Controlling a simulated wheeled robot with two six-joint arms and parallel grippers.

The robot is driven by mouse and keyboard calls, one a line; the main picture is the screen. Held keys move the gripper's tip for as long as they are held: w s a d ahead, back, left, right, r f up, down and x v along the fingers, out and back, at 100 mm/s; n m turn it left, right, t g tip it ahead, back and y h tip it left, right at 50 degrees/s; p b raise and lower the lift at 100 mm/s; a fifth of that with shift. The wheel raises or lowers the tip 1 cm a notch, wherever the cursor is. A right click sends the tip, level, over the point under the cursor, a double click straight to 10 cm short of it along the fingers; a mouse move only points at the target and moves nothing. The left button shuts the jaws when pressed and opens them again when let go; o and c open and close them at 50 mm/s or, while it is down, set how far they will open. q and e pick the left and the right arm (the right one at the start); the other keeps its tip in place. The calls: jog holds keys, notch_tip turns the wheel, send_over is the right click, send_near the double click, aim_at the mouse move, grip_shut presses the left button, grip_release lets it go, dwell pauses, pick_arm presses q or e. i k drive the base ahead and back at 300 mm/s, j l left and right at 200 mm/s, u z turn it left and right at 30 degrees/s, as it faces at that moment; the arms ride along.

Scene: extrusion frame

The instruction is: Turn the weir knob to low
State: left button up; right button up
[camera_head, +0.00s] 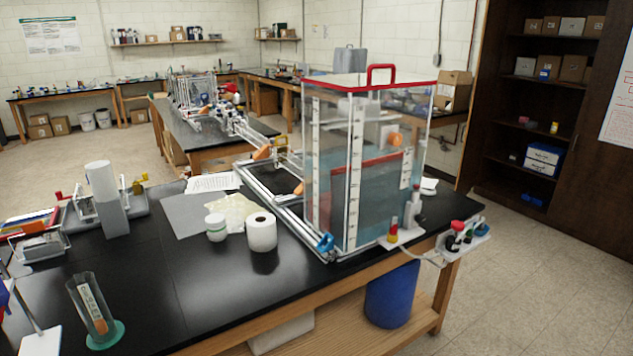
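A clear water tank (338,130) with a red rim and red top handle stands on the right part of the black bench. Pale blue water fills its lower part, and a red-edged panel (372,160) stands inside. An orange round knob (396,140) shows at the upper right of the tank. A blue knob (325,243) sits low at the tank's front left corner. I cannot tell which is the weir knob, and no setting marks are readable. Neither of my grippers is clearly in view.
A white paper roll (262,232), a white jar (216,228) and a measuring cylinder (95,310) stand on the bench (180,280). A small bracket with coloured knobs (465,236) hangs at its right edge. The bench's front middle is clear. A blue bin (391,295) stands beneath.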

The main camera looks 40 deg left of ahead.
aim_at(394, 140)
jog(key=u, duration=1.2)
